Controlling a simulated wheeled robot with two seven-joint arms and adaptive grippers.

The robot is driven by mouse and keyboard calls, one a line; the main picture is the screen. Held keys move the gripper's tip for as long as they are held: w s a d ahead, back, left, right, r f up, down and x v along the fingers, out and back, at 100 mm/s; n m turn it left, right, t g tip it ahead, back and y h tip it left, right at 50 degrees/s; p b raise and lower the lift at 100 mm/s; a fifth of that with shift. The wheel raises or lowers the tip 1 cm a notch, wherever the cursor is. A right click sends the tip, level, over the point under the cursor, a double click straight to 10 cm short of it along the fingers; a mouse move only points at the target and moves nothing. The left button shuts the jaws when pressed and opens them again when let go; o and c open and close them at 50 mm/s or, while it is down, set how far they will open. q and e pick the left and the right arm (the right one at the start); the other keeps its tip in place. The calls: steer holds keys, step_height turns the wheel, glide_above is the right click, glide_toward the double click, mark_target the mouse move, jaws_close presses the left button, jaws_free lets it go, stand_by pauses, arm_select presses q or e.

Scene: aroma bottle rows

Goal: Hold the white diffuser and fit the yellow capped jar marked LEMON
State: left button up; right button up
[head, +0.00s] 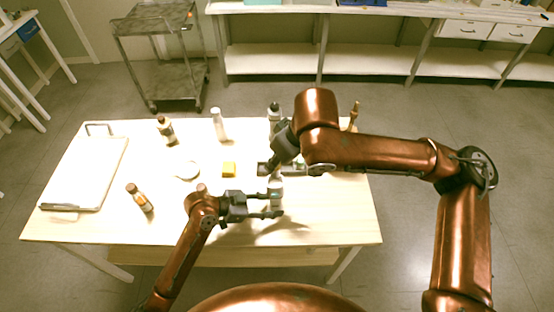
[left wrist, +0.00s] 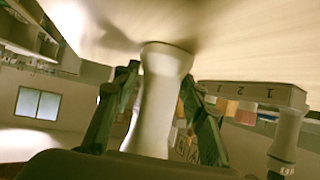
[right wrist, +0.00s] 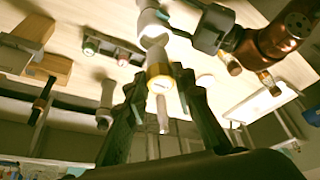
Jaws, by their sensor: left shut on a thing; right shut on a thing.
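The white diffuser (left wrist: 157,95) is between the fingers of my left gripper (left wrist: 155,100), which is shut on it; in the head view the diffuser (head: 276,190) is over the table's right half. My right gripper (right wrist: 158,105) is shut on the yellow capped jar (right wrist: 158,74), whose yellow band and pale label show in the right wrist view. The lower end of the white diffuser (right wrist: 152,25) is right beside the jar there; I cannot tell if they touch. The label is too small to read. In the head view my right arm hides the jar.
A dark rack (right wrist: 112,48) with small capped items is close by. The table's front left is clear.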

mark_target(279, 173)
steer(key=shift+f, duration=1.15)
steer(key=shift+f, duration=0.1)
steer(key=shift+f, duration=1.85)
steer(key=o, duration=1)
arm_select(q)
steer(key=shift+f, duration=0.1)
arm_select(e)
steer(key=shift+r, duration=3.55)
